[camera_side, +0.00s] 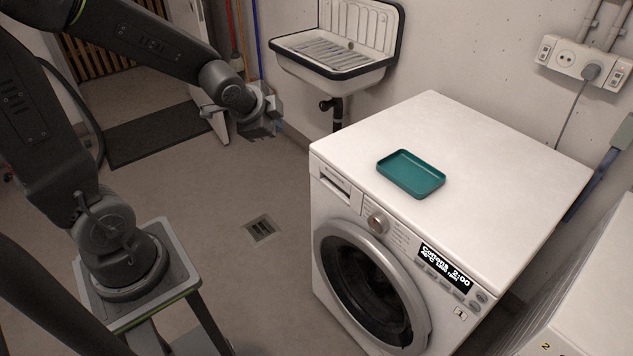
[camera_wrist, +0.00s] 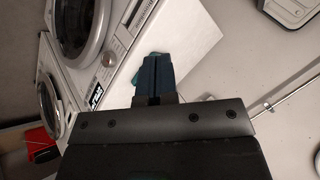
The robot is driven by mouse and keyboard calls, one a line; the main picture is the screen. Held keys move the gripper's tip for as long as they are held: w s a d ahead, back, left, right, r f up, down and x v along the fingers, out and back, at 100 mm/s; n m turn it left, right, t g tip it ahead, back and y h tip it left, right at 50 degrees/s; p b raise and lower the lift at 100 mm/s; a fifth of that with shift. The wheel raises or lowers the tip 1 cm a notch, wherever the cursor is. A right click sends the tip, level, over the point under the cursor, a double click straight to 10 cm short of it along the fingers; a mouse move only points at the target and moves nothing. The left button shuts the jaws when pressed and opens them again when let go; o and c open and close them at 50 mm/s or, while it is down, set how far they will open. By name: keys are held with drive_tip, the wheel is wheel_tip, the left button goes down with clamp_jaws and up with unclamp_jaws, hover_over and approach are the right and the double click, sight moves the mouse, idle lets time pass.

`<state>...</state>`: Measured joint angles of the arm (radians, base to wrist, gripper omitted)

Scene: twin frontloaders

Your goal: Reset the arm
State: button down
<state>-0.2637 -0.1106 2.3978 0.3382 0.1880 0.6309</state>
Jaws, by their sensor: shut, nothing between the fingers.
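My gripper (camera_side: 276,127) hangs in free air to the left of the washing machine, in front of the wall sink, in the side view. In the wrist view my gripper (camera_wrist: 156,58) has its dark blue fingers together, with nothing between them. The white washing machine (camera_side: 480,140) stands at the right with its round door shut. Its display is lit with "Cottons" and "2:00". It also shows in the wrist view (camera_wrist: 190,25), behind the fingers.
A teal tray (camera_side: 410,188), empty, lies on the washing machine's top. A sink (camera_side: 335,75) hangs on the back wall. A second white machine (camera_side: 600,325) is at the lower right. A floor drain (camera_side: 260,229) lies in open floor. A wall socket box (camera_side: 583,65) holds a plug.

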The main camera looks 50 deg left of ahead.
drive_tip(key=s+d+r+n+h, duration=0.1)
drive_tip(key=s+d+r+n, duration=0.3)
drive_tip(key=s, duration=0.3)
drive_tip(key=s+d+r+n+g+h, duration=0.1)
drive_tip(key=s+d+r+n, duration=0.2)
drive_tip(key=s+d, duration=0.3)
drive_tip(key=shift+s+d+r+n+g+h, duration=0.3)
drive_tip(key=shift+s+r+n+h, duration=0.1)
drive_tip(key=shift+s+r, duration=0.35)
